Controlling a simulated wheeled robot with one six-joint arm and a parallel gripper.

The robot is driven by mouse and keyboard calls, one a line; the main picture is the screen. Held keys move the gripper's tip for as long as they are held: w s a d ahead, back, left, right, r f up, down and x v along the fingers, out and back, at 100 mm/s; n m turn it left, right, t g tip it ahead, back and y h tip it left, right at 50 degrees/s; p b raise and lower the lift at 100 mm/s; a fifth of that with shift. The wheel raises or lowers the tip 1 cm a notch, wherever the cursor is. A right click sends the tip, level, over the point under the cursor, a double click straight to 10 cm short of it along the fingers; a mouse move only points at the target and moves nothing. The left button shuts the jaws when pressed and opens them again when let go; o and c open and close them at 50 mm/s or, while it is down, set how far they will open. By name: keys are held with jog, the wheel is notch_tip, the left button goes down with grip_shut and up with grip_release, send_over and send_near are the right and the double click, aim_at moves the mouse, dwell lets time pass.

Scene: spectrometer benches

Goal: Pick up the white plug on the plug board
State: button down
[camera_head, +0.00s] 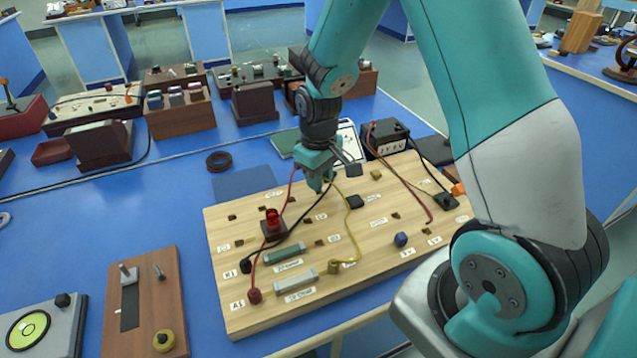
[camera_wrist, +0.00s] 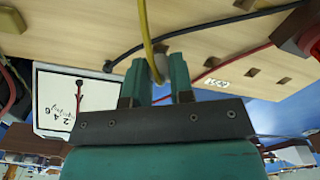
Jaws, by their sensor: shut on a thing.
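The white plug (camera_wrist: 160,65) shows in the wrist view between the two green fingers of my gripper (camera_wrist: 158,82), with a yellow cable running up from it. My gripper is shut on the plug. In the head view my gripper (camera_head: 320,184) is over the back middle of the wooden plug board (camera_head: 222,222). The plug itself is hidden by the fingers there, and the yellow cable (camera_head: 350,225) hangs from them to the yellow plug (camera_head: 334,267) at the front. I cannot tell whether the white plug is clear of the board.
A red lamp (camera_head: 272,219), red and black cables, a dark red plug (camera_head: 254,296) and a blue knob (camera_head: 401,239) are on the board. A black power box (camera_head: 388,139) stands behind it. A wooden switch panel (camera_head: 143,310) lies left, with clear blue bench between.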

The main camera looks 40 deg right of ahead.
notch_tip(320, 180, up, 21)
jog(key=p, duration=0.4)
jog(key=shift+a, duration=0.1)
